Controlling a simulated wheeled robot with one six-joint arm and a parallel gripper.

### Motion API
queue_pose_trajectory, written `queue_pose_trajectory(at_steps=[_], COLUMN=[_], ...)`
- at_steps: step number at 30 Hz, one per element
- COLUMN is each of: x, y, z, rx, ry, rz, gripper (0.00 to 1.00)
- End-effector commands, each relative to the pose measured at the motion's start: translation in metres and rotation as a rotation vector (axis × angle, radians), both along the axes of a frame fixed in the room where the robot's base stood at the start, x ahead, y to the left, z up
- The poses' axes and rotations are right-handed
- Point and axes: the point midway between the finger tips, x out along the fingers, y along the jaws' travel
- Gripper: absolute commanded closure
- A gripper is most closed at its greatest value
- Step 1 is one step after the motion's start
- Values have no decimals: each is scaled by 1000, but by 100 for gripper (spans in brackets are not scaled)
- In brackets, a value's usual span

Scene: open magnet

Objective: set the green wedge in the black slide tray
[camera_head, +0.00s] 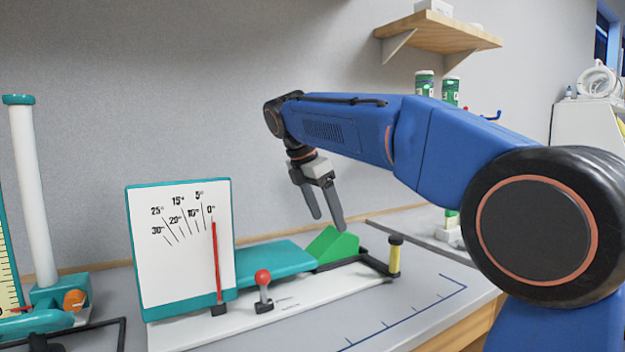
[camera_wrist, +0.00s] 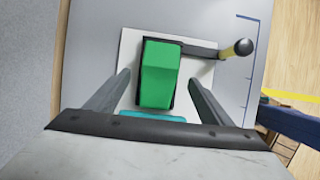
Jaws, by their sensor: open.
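The green wedge (camera_head: 333,246) sits at the right end of the teal ramp on the white base. In the wrist view the wedge (camera_wrist: 160,73) lies within the black slide tray (camera_wrist: 177,46), whose rim shows along its edges. The tray (camera_head: 340,262) also shows in the head view as a dark edge beside the wedge. My gripper (camera_head: 328,223) is open and empty, just above the wedge. In the wrist view my gripper's fingers (camera_wrist: 157,87) stand apart on either side of the wedge, not touching it.
A black handle with a yellow grip (camera_head: 394,256) stands right of the tray. The angle dial board (camera_head: 182,245) and a red-knobbed lever (camera_head: 263,285) stand to the left. A teal-capped white column (camera_head: 33,190) is at far left. The table's front right is clear.

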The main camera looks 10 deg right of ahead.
Motion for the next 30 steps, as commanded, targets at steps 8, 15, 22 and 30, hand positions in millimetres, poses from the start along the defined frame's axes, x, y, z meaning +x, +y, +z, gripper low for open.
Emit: queue_pose_trajectory(at_steps=[8,15,22,30], x=[-6,-10,-13,-13], y=[21,35,39,40], z=[52,86,99,99], rx=[0,0,-1,0], ry=[-1,-1,2,1], rz=[2,1,1,1], gripper=[26,26,26,26])
